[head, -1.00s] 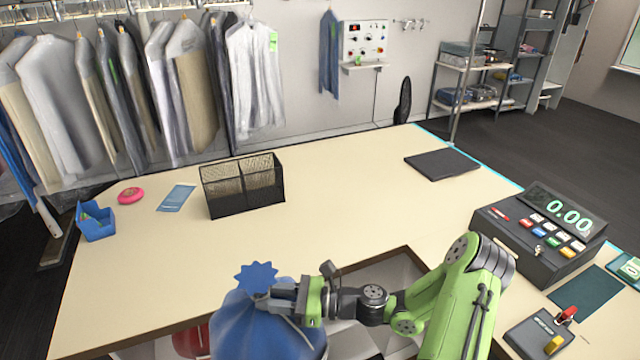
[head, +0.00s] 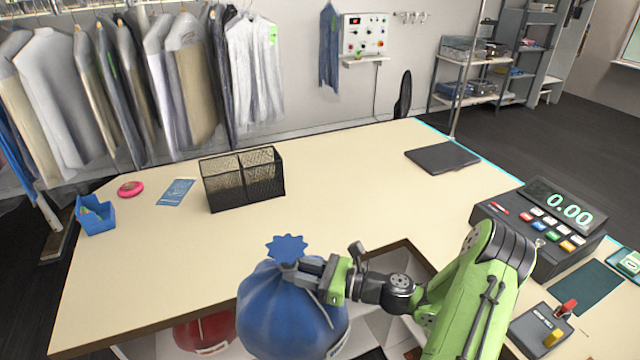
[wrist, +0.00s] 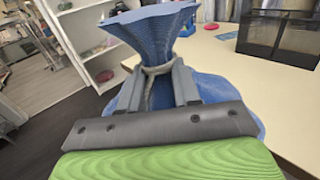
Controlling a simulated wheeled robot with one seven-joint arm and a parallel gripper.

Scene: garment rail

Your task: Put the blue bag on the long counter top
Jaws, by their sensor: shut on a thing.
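The blue bag (head: 290,312) is a round, full sack with a tied neck and a ruffled top. My gripper (head: 292,268) is shut on its neck, just below the ruffle. The bag hangs at the front edge of the long counter top (head: 340,180), in front of the edge, with its lower part out of the head view. In the wrist view the blue bag (wrist: 165,30) shows its flared top and a pale cord between the gripper's fingers (wrist: 158,85). The counter top (wrist: 270,100) lies to the right there.
A black mesh organiser (head: 243,180), a blue card (head: 175,192), a pink disc (head: 131,189) and a blue box (head: 96,215) stand on the counter. A dark folder (head: 442,157) and a cash register (head: 535,235) are at right. The middle is clear. A red bag (head: 205,333) sits below.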

